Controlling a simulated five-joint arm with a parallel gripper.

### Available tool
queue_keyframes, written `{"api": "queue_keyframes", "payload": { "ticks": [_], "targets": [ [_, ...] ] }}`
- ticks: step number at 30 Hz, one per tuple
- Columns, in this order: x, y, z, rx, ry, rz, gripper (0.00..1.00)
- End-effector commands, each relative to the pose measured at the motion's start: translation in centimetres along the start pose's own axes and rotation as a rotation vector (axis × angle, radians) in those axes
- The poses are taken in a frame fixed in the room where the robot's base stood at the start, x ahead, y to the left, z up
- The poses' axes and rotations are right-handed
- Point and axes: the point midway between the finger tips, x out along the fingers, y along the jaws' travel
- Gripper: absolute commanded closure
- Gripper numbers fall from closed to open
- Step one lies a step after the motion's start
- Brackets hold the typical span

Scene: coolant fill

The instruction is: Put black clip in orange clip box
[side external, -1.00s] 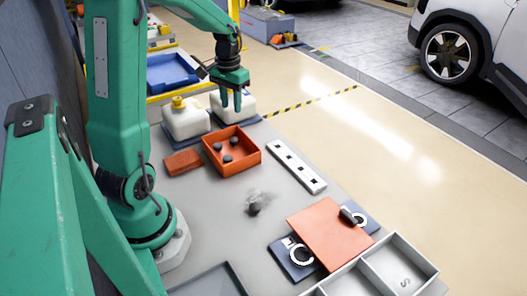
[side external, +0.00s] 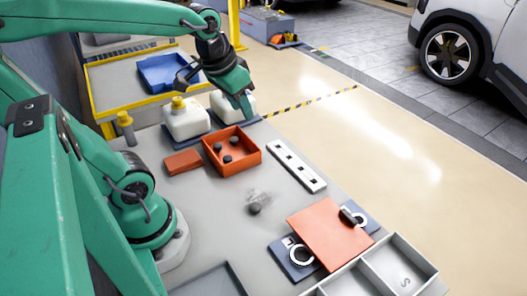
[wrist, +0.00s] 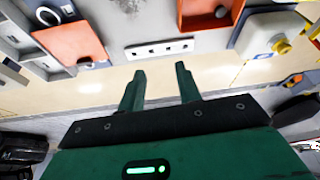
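The orange clip box (side external: 256,155) sits on the grey bench with 3 dark clips in it; part of it also shows at the top of the wrist view (wrist: 197,23) with one clip inside. A loose black clip (side external: 255,208) lies on the bench in front of the box, on a grey smudge. Another dark piece (side external: 348,216) is at the right edge of the orange plate (side external: 325,238). My gripper (side external: 246,112) hangs tilted beyond the box, by the right white jug. In the wrist view my gripper (wrist: 160,68) is open, with nothing between the fingers.
Two white jugs (side external: 186,121) stand behind the box, the left with a yellow cap. A white slotted strip (side external: 297,166) lies right of the box. A flat orange block (side external: 183,162) lies left. A grey divided tray (side external: 390,270) is at the front right.

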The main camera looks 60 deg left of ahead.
Motion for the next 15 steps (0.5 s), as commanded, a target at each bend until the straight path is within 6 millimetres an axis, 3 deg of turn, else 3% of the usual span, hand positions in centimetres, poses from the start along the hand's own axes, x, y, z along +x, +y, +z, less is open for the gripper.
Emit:
{"api": "queue_keyframes", "payload": {
  "ticks": [6, 15],
  "targets": [
    [-1.6, 2.7, 2.6, 0.062, 0.089, 0.038, 0.66],
    [-2.2, 3.9, 4.2, 0.092, 0.133, 0.063, 0.66]
  ]
}}
